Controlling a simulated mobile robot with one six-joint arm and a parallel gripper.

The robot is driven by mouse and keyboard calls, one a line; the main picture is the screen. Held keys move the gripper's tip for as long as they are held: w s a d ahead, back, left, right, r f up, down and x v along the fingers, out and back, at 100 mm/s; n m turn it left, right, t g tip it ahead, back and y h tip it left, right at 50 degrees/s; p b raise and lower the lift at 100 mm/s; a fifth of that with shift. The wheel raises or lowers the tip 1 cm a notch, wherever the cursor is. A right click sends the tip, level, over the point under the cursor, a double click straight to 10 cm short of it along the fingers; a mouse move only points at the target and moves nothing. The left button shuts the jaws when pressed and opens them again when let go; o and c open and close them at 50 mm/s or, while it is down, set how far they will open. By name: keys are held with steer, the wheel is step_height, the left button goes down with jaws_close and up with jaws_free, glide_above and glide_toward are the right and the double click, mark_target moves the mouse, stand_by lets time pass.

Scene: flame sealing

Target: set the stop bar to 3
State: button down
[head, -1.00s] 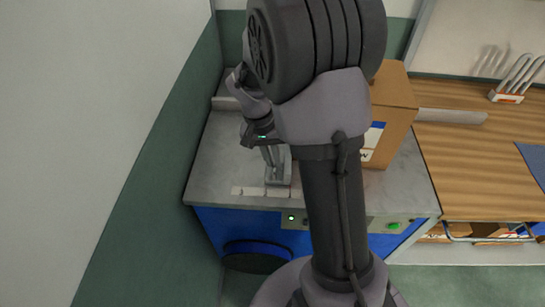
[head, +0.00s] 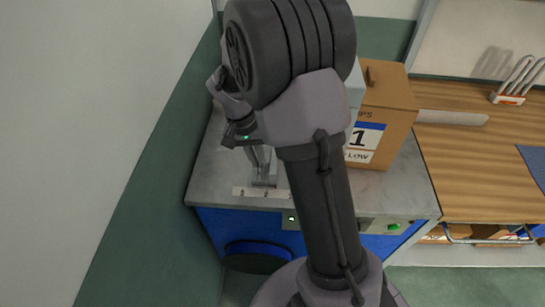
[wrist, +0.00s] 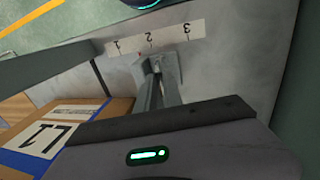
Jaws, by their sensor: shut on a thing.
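The stop bar shows as a grey metal piece (wrist: 173,71) in the wrist view, beside the white number strip (wrist: 168,34) marked 1, 2 and 3. It stands about level with the 2, with the 3 to its right. My gripper (wrist: 157,78) is shut on its upright part. In the head view the grey foot of the stop bar (head: 265,182) shows just behind the strip (head: 240,192), below my gripper (head: 258,158). My arm hides part of the bench there.
A cardboard box (head: 396,105) with a label reading 1 stands on the grey bench (head: 400,195), right of my arm. A green wall band (head: 150,180) runs along the left. A wooden table (head: 450,160) adjoins on the right, with a small rack (head: 507,98) on it.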

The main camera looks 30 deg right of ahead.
steer(key=w+a, duration=0.2)
steer(key=w+a+p, duration=0.1)
steer(key=a, duration=0.2)
steer(key=w+a, duration=0.2)
steer(key=a, duration=0.1)
steer(key=shift+w+a+r+p, duration=0.1)
steer(key=shift+w+p, duration=0.25)
steer(key=shift+p, duration=0.05)
steer(key=c, duration=1.8)
jaws_free()
steer(key=o, duration=0.3)
steer(key=shift+a, duration=0.2)
steer(key=shift+d, duration=0.1)
step_height(320, 180, up, 12)
steer(key=w+a+p, duration=0.1)
steer(key=a+p, duration=0.1)
steer(key=p, duration=0.2)
steer(key=shift+w+p, duration=0.15)
steer(key=shift+p, duration=0.15)
